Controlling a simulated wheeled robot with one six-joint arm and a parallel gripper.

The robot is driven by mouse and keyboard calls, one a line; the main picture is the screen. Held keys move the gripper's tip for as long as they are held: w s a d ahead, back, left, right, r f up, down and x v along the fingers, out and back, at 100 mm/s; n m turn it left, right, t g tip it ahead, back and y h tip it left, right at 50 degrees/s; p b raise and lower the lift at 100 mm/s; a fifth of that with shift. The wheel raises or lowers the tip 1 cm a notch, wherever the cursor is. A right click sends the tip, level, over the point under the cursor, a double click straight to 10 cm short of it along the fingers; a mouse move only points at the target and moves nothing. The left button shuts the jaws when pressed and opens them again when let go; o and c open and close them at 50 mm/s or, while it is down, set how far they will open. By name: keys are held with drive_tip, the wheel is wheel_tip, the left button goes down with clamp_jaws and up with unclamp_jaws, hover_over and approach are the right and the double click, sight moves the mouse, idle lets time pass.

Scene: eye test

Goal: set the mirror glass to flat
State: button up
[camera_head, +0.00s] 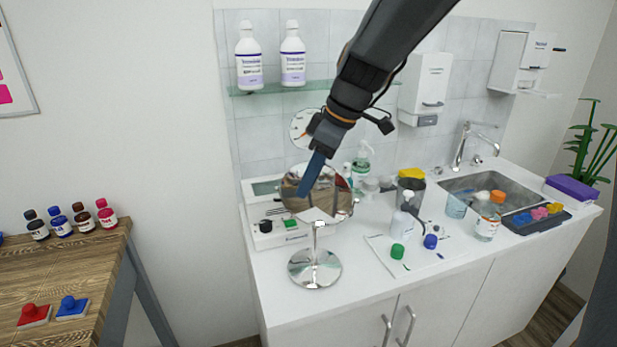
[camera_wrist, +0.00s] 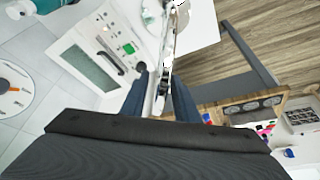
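A round tabletop mirror stands on the counter, with its chrome base (camera_head: 315,268) near the front left edge. Its mirror glass (camera_head: 335,195) faces the head camera, looks tilted up rather than level, and reflects my finger. In the wrist view the mirror glass (camera_wrist: 166,72) shows nearly edge-on. My gripper (camera_head: 304,190) reaches down to the glass from above, with one blue finger in front of it and the other hidden. In the wrist view my gripper (camera_wrist: 160,70) has its fingers apart, one on each side of the glass, with a narrow gap seeming to show.
A white device with a screen and green button (camera_head: 291,224) stands close behind the mirror. A white tray (camera_head: 415,255) with green and blue caps lies to the right, before the sink (camera_head: 490,190). A glass shelf (camera_head: 330,86) holds two bottles. A wooden table (camera_head: 75,265) stands left.

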drive_tip(key=shift+f, duration=0.1)
clamp_jaws()
idle(1.4)
